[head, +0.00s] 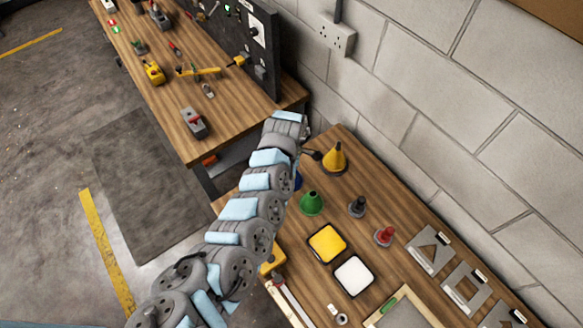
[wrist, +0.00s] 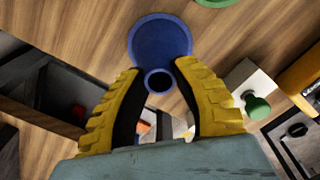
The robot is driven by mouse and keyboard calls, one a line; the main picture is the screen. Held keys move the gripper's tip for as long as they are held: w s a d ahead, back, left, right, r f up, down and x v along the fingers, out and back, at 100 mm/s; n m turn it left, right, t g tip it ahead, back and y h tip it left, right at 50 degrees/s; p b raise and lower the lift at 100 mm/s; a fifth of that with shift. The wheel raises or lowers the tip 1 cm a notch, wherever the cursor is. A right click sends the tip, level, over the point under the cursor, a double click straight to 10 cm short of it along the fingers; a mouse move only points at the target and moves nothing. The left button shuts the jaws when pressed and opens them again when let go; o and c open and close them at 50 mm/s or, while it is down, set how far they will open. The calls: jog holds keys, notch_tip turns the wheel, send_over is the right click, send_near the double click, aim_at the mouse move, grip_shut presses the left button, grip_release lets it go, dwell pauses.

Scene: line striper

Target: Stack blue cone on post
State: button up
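The blue cone (wrist: 162,38) stands on the wooden bench below my gripper, its wide base beyond the fingertips in the wrist view. Its narrow open top lies between the tips. My gripper (wrist: 157,68) is open around that top, with a small gap visible at the left finger. Contact on the right is hard to tell. In the head view only a sliver of the blue cone (head: 298,181) shows behind my arm. Which post is meant is not shown.
A yellow pad (head: 327,243), a white pad (head: 354,276) and metal stencils (head: 430,251) lie nearby. A block wall (head: 440,130) runs along the bench's far side.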

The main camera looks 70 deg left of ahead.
jog(key=shift+r, duration=0.1)
grip_shut()
jog(key=shift+r+p, duration=1.2)
jog(key=shift+r, duration=0.45)
